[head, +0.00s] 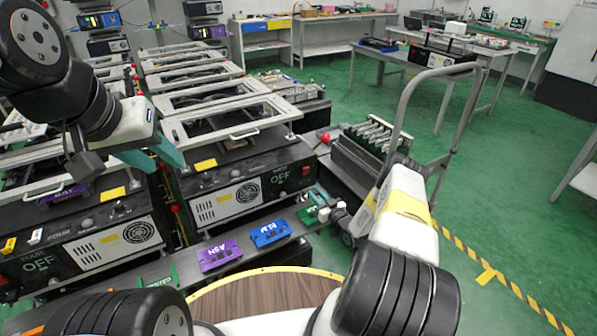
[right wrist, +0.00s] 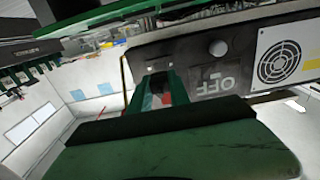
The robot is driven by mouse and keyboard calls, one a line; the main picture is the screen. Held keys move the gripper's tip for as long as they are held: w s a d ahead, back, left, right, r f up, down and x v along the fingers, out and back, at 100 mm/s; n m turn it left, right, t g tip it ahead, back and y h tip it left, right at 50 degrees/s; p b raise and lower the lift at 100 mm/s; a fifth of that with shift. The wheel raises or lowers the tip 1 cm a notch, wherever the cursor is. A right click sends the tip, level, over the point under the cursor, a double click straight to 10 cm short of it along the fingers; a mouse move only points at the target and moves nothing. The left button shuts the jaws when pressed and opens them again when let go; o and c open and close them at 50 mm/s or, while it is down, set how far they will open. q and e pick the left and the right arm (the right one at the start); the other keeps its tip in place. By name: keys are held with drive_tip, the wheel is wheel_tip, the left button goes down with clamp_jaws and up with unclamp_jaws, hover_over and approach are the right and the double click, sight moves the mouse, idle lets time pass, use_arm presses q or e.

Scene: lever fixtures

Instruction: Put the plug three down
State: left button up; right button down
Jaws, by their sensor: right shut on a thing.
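The nearer right fixture (head: 243,192) is a dark box with a fan grille, a knob and an OFF display, under a pale frame. Its OFF panel also shows upside down in the right wrist view (right wrist: 220,85). My right gripper (head: 314,207) is low at that fixture's right front corner. In the right wrist view its green fingers (right wrist: 160,98) are closed around a small red and pale part, the plug (right wrist: 166,99), mostly hidden by the fingers. Whether the plug is up or down cannot be told. My left gripper (head: 168,166) hangs open and empty above the gap between two fixtures.
The fixture FOUR (head: 85,235), also reading OFF, stands to the left. A red-knobbed lever (head: 325,137) rises behind my right gripper. Purple (head: 219,254) and blue (head: 270,233) labelled blocks lie on the front ledge.

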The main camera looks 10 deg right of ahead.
drive_tip(key=shift+s+d, duration=0.1)
drive_tip(key=shift+s, duration=0.15)
drive_tip(key=shift+r, duration=0.15)
drive_tip(key=a+r, duration=0.3)
drive_tip(key=r, duration=0.6)
wheel_tip(320, 180, up, 9)
hover_over(298, 153)
drive_tip(key=shift+s+f, duration=0.1)
drive_tip(key=shift+s, duration=0.05)
drive_tip(key=shift+f, duration=1.75)
